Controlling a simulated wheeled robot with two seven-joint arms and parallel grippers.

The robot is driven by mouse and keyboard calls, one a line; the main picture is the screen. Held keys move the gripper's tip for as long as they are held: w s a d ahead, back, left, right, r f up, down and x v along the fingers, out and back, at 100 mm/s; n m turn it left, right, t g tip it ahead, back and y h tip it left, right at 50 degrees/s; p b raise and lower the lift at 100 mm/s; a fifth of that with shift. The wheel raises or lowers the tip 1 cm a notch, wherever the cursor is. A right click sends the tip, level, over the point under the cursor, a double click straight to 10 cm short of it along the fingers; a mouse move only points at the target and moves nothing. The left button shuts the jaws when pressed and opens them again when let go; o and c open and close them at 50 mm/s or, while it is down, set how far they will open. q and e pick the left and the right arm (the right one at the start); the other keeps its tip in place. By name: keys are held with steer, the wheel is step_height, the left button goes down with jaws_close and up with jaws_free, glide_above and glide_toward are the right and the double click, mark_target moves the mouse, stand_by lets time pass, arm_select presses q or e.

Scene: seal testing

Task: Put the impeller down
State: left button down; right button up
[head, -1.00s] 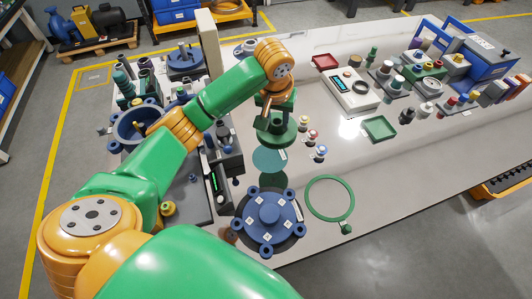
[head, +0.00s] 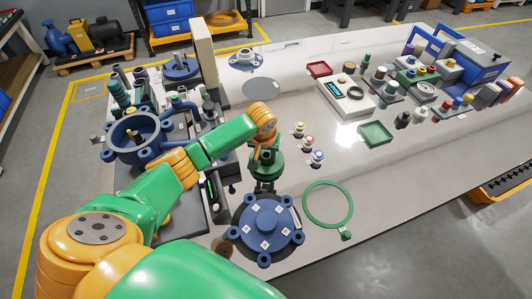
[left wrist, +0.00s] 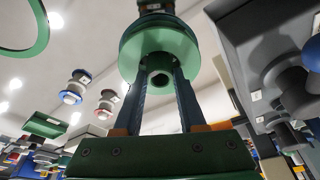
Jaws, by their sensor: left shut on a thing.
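The green impeller (head: 265,164) is a round disc with a hub. It also shows in the left wrist view (left wrist: 160,42), with its round hub end facing the camera between the fingers. My left gripper (head: 264,148) is shut on it, and the two dark fingers (left wrist: 163,88) grip it from both sides. The impeller is low over the table, just behind the blue flanged cover (head: 268,222). A dark patch lies right below it; I cannot tell whether it touches the table. My right gripper is not in view.
A green ring (head: 328,204) lies to the right of the cover. Several small coloured-top parts (head: 317,158) stand to the right of the impeller. A blue pump casing (head: 132,135) and a dark fixture (head: 212,193) stand on the left. A green tray (head: 376,134) lies farther right.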

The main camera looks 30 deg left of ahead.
mark_target(264, 169)
arm_select(q)
steer(key=shift+c, duration=2.4)
jaws_free()
steer(key=p+v, duration=0.1)
steer(key=v, duration=1.1)
steer(key=shift+p, duration=0.4)
steer(key=shift+r, duration=0.1)
